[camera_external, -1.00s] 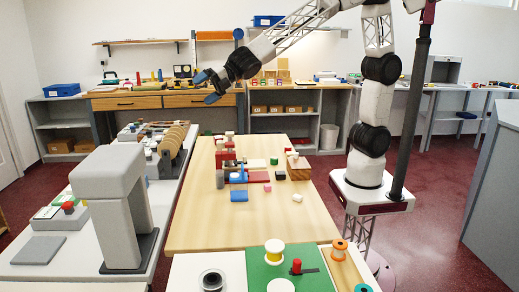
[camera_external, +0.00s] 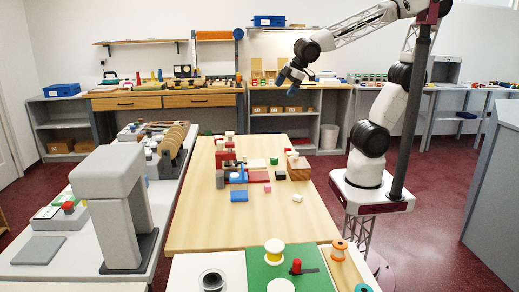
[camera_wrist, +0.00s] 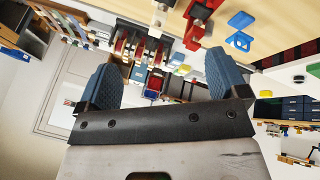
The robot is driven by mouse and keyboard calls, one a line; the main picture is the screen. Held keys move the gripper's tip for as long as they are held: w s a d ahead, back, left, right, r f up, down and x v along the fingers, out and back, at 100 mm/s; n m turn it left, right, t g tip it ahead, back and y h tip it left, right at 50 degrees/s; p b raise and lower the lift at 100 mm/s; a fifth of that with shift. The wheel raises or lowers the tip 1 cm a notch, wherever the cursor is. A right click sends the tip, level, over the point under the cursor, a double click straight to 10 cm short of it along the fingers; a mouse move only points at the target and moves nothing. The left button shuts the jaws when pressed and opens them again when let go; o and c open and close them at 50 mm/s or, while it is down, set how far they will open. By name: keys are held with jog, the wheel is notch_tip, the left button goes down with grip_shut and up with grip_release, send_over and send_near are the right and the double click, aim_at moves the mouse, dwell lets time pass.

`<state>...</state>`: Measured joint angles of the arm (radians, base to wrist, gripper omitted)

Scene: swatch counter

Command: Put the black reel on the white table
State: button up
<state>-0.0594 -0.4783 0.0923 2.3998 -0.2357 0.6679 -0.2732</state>
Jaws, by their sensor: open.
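A reel with a dark winding and pale rim (camera_external: 212,280) lies at the bottom of the external view, on a white surface (camera_external: 182,266) left of a green mat (camera_external: 262,268). A long white table (camera_external: 50,262) stands on the left with a grey arch-shaped machine on it. My gripper (camera_external: 287,83) is high above the far part of the wooden table, well away from the reel. It is open and empty; its two blue fingers are spread in the wrist view (camera_wrist: 160,65). I cannot make out the reel in the wrist view.
The wooden table (camera_external: 205,222) holds several coloured blocks towards its far end; its near left part is clear. The grey machine (camera_external: 112,195) stands tall on the left. A white-and-yellow reel (camera_external: 274,250), a red piece (camera_external: 296,266) and an orange reel (camera_external: 339,249) are at the front.

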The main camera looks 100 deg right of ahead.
jog(key=s+f+m+g, duration=0.1)
jog(key=s+f+m, duration=0.1)
jog(key=s, duration=0.4)
jog(key=s+f+m+g+y, duration=0.1)
jog(key=s+m, duration=0.2)
jog(key=s, duration=0.4)
jog(key=shift+s+d+f+m+g, duration=0.15)
jog(key=shift+d+f+m+g, duration=0.05)
jog(key=shift+f+m+g, duration=0.2)
